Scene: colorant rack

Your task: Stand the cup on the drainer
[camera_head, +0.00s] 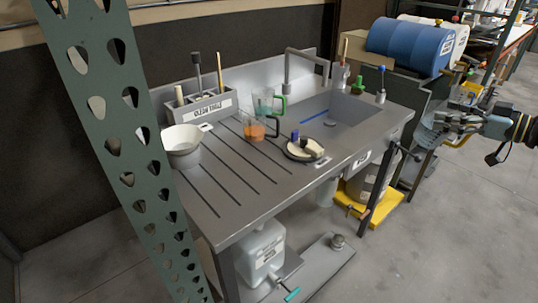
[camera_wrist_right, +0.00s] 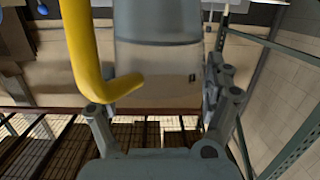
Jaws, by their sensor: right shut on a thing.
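My right gripper (camera_head: 462,122) is shut on a grey, see-through cup with a yellow handle (camera_head: 461,141), in the air to the right of the sink bench. In the right wrist view the cup (camera_wrist_right: 160,62) is between the two fingers, its yellow handle (camera_wrist_right: 84,50) on the left; the fingers partly hide its sides. The drainer (camera_head: 222,170) is the grooved left part of the steel bench top, well left of the gripper. My left gripper is not in view.
A tool caddy (camera_head: 200,106) stands behind. The front drainer grooves are bare. A green perforated post (camera_head: 112,105) crosses the left foreground.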

